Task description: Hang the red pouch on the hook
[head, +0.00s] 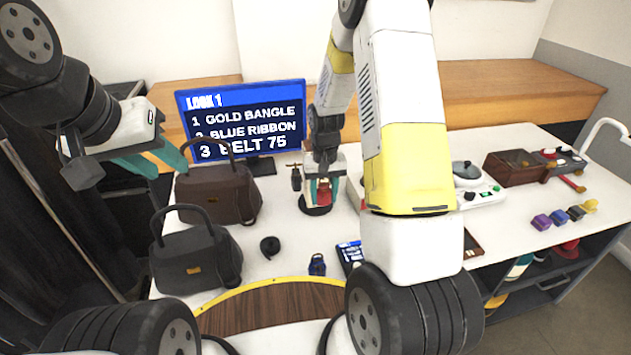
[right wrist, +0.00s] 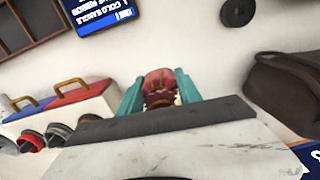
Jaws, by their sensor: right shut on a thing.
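My right gripper (head: 323,186) is shut on the red pouch (head: 324,197), just above the table. In the right wrist view the red pouch (right wrist: 160,82) sits between the two teal fingers. In the head view a stand with a round black base (head: 316,209) is right at the gripper, with a small brass-coloured arm (head: 293,165) out to its left. A small dark thing hangs below that arm. The gripper hides most of the stand, and I cannot make out a free hook. My left gripper (head: 155,160) is open and empty, up at the left, away from the stand.
Brown (head: 215,193) and dark grey (head: 192,262) handbags stand left of the stand. A black roll (head: 270,247) and a small blue item (head: 317,265) lie in front. A screen (head: 243,118) stands behind. A brown tray (head: 512,168) and small coloured items are at the right.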

